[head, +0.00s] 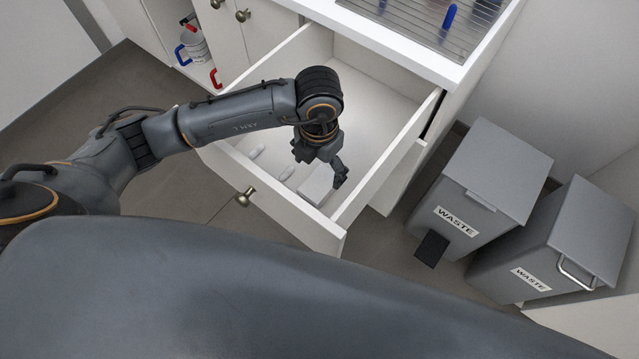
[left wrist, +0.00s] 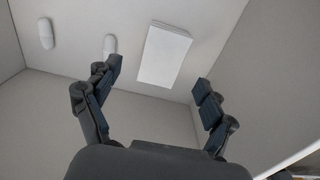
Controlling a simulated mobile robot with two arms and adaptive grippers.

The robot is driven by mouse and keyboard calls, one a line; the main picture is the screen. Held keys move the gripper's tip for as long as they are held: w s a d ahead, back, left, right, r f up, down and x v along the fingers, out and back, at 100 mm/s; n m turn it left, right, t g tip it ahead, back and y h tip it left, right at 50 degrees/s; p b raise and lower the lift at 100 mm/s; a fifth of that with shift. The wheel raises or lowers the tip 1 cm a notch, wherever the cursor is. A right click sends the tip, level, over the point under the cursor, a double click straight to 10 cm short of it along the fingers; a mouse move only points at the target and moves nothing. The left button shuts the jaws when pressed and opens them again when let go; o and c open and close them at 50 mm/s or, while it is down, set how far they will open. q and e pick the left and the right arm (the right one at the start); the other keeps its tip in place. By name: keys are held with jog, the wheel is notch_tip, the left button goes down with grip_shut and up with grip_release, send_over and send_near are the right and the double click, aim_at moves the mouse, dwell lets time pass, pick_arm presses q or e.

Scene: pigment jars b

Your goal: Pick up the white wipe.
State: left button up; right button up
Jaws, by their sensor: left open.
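The white wipe (head: 316,184) looks like a flat white rectangle on the floor of the open drawer, near its front right corner. It also shows whole in the left wrist view (left wrist: 164,56), between and beyond my fingertips. My left gripper (head: 325,174) reaches down into the drawer above the wipe and partly hides it in the head view. In the left wrist view my left gripper (left wrist: 158,84) is open, with nothing between its fingers. My right gripper is in neither view.
The open drawer (head: 405,160) has white walls close around my gripper. Two small white rounded items (left wrist: 46,33) (left wrist: 110,45) lie left of the wipe. Two grey waste bins (head: 495,175) (head: 570,240) stand right of the drawer. A counter (head: 375,35) with a ribbed panel is behind.

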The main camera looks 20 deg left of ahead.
aim_at(319, 183)
pick_arm(q)
jog(key=shift+s+d+f+p, duration=0.1)
jog(key=shift+f+p, duration=0.05)
jog(key=shift+f, duration=1.3)
jog(key=shift+s+d+f+p, duration=0.1)
jog(key=shift+f+p, duration=0.05)
jog(key=shift+f, duration=1.25)
jog(key=c, duration=1)
